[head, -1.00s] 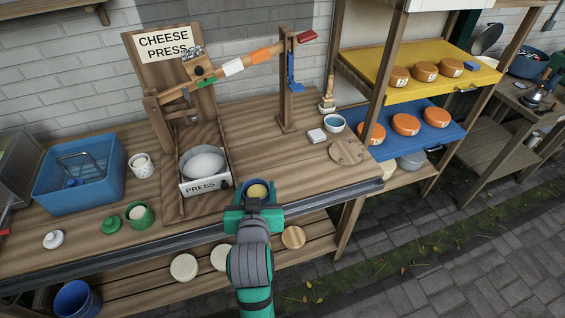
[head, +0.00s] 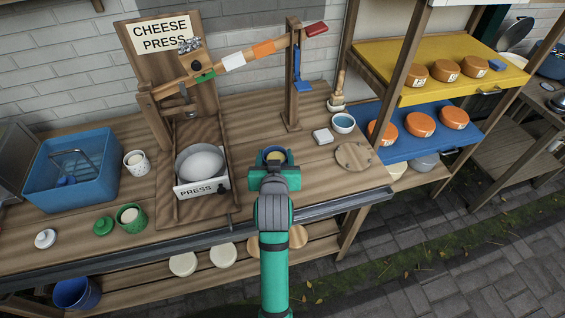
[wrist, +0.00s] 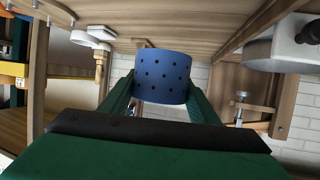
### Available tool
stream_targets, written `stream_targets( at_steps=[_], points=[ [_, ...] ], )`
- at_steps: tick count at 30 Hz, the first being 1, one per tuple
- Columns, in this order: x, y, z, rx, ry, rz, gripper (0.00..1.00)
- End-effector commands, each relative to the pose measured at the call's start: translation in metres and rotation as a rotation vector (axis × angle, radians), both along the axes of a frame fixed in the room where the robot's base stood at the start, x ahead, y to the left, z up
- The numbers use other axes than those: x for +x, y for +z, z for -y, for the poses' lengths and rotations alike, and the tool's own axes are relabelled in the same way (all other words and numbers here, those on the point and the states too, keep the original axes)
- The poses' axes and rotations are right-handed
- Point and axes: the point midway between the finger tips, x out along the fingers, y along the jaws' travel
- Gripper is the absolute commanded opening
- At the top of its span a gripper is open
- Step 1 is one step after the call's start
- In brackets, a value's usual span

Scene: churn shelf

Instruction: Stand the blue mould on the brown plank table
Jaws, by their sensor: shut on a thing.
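The blue mould shows in the head view (head: 273,154) with a yellowish filling inside its rim. In the wrist view the mould (wrist: 162,76) has small dark holes in its wall and sits between the two green fingers. My gripper (head: 274,166) is shut on the mould, over the front part of the brown plank table (head: 262,115), right of the press. The mould looks about upright. I cannot tell whether its base touches the planks; my gripper hides its near side.
The cheese press (head: 202,165) stands left of the mould. A press post (head: 292,80) rises behind. Planks around the mould are clear.

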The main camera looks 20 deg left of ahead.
Motion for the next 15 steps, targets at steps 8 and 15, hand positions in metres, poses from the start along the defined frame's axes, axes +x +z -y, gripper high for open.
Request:
stream_targets(
  at_steps=[8, 15],
  points=[
    [0.041, -0.043, 0.002, -0.001, -0.002, -0.002, 0.34],
    [0.054, -0.057, 0.003, 0.000, -0.002, 0.001, 0.34]
  ],
)
